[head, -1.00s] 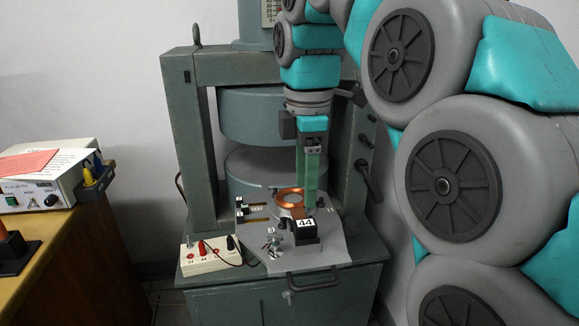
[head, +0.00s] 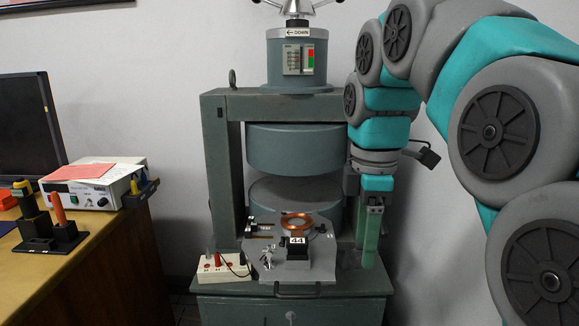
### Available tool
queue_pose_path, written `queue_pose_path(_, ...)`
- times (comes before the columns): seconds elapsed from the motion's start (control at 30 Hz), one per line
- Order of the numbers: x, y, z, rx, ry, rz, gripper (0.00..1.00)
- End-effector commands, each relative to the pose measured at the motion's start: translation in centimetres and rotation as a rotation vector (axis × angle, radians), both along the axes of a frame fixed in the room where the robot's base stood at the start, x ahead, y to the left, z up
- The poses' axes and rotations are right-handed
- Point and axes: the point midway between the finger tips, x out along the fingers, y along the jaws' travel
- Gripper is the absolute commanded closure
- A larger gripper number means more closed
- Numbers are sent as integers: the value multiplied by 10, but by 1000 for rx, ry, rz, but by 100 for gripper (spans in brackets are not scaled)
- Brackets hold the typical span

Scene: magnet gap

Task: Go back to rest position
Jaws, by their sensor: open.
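My gripper (head: 369,262) hangs pointing down on the right side of the magnet, in front of its right post. It is open, with its green fingers seen nearly edge-on and nothing visible between them. It is apart from the copper coil (head: 297,224), which lies on the grey plate (head: 311,266) in front of the magnet gap. A black block labelled 44 (head: 297,247) stands at the front of that plate. The large grey-green magnet (head: 294,148) has two round poles with a gap between them.
A white terminal box (head: 222,266) with red and black sockets sits left of the plate. At left, a wooden table (head: 106,258) holds a white meter box (head: 95,188), black stands with orange and yellow tools, and a dark screen (head: 28,125). Bare wall lies between table and magnet.

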Motion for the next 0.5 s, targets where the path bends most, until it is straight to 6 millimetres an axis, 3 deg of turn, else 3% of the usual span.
queue_pose_path(0.5,-34,-6,-39,-13,28,-268,34)
